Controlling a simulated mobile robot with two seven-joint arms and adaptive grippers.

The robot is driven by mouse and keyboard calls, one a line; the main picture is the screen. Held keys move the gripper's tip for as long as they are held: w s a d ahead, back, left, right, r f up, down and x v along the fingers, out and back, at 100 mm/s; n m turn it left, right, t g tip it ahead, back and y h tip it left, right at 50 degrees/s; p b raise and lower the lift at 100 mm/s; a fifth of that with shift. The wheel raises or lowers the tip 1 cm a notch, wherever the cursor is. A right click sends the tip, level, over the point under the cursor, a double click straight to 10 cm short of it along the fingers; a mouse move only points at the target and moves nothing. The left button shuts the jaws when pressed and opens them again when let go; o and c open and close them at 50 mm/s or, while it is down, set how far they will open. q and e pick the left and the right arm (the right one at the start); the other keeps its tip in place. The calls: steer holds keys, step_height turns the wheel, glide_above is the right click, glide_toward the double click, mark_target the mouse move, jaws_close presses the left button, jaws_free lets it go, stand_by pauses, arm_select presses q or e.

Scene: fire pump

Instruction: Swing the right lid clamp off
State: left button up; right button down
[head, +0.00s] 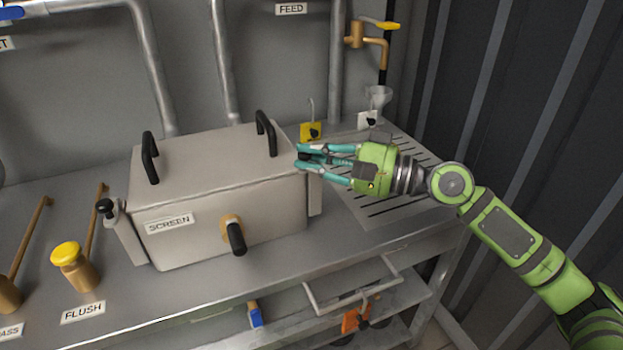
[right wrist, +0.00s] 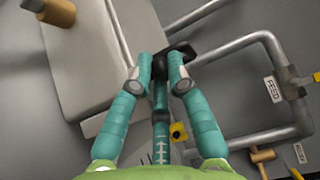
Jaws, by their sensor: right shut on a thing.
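The grey box labelled SCREEN (head: 215,205) stands on the steel bench with its lid down. The right lid clamp (head: 315,196) is at the box's right side, its upper part largely hidden by my gripper. My right gripper (head: 305,158) comes in from the right, with its teal fingers shut on the dark knob of this clamp. In the right wrist view the fingers (right wrist: 160,70) close together beside the lid's edge, and little of the knob shows. The left lid clamp (head: 122,232), with a black knob, stands at the box's left side. My left gripper is out of view.
Two black lid handles (head: 149,158) (head: 266,133) rise from the lid. A yellow-tagged part (head: 311,132) and a funnel (head: 378,97) are behind my gripper. A slotted drain area (head: 380,195) lies right of the box. The FLUSH valve (head: 75,265) is at left.

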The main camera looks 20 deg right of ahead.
mark_target(310, 157)
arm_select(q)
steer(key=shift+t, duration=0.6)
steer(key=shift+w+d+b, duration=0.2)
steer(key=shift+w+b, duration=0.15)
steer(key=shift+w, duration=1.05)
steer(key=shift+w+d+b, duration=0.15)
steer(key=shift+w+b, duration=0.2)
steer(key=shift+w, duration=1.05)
arm_select(e)
steer(key=shift+d+r+n+g+y, duration=0.1)
steer(key=shift+d+n+g+y, duration=0.55)
steer(key=shift+n+g, duration=1.05)
steer(key=shift+d+r+n+g+y, duration=0.25)
steer(key=shift+n+g+y, duration=0.7)
steer(key=shift+g, duration=1.35)
steer(key=shift+d+n+g+y, duration=0.6)
steer(key=shift+n+g, duration=0.85)
steer(key=shift+g, duration=0.55)
steer(key=shift+f+g, duration=0.1)
steer(key=shift+g, duration=0.2)
steer(key=c, duration=1.5)
jaws_free()
steer(key=shift+f, duration=0.1)
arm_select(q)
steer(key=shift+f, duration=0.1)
arm_select(e)
steer(key=d, duration=0.7)
steer(key=shift+w+d, duration=0.2)
steer(key=shift+d, duration=0.05)
